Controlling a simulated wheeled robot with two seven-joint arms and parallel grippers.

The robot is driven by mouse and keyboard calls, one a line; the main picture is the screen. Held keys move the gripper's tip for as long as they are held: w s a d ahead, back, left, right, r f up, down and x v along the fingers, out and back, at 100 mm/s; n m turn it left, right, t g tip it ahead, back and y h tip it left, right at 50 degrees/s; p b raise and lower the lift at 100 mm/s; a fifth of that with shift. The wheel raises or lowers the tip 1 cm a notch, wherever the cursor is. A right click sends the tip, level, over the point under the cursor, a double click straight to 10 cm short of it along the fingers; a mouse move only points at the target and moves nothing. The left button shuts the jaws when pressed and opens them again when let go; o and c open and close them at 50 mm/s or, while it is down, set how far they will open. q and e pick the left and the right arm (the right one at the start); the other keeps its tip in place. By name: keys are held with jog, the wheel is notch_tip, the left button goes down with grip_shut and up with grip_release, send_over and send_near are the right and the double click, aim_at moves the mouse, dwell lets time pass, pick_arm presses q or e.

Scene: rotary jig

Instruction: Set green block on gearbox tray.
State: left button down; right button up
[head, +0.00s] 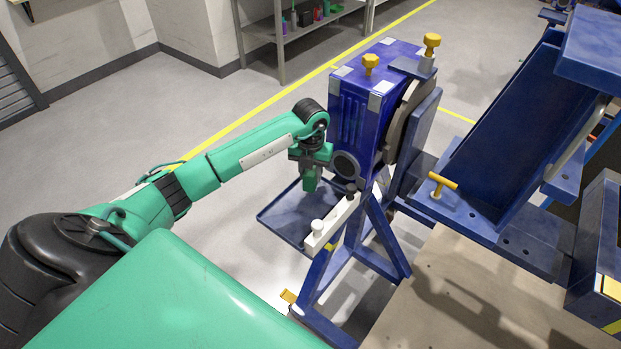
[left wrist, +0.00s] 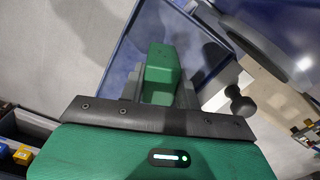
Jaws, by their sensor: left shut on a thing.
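The green block (head: 310,182) is held in my left gripper (head: 309,166), whose fingers are shut on it. The block also shows in the left wrist view (left wrist: 160,70), between the dark fingers (left wrist: 160,92). The gearbox tray (head: 283,216) is a flat dark blue plate low at the side of the blue gearbox (head: 359,108). In the head view the block hangs over the tray's far part. In the left wrist view the blue tray surface (left wrist: 188,50) lies behind the block. I cannot tell whether the block touches it. My right gripper is not in view.
A white bar with a knob (head: 330,226) runs along the tray's right side. The gearbox rises close to the right of my left gripper, on a blue stand (head: 388,250). A large blue fixture (head: 500,140) is farther right. Open floor lies left of the tray.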

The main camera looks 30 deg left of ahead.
aim_at(311, 180)
pick_arm(q)
notch_tip(311, 180, down, 3)
jog(key=shift+r, duration=0.15)
jog(key=shift+f, duration=0.25)
jog(key=shift+f, duration=0.1)
jog(key=c, duration=1)
grip_release()
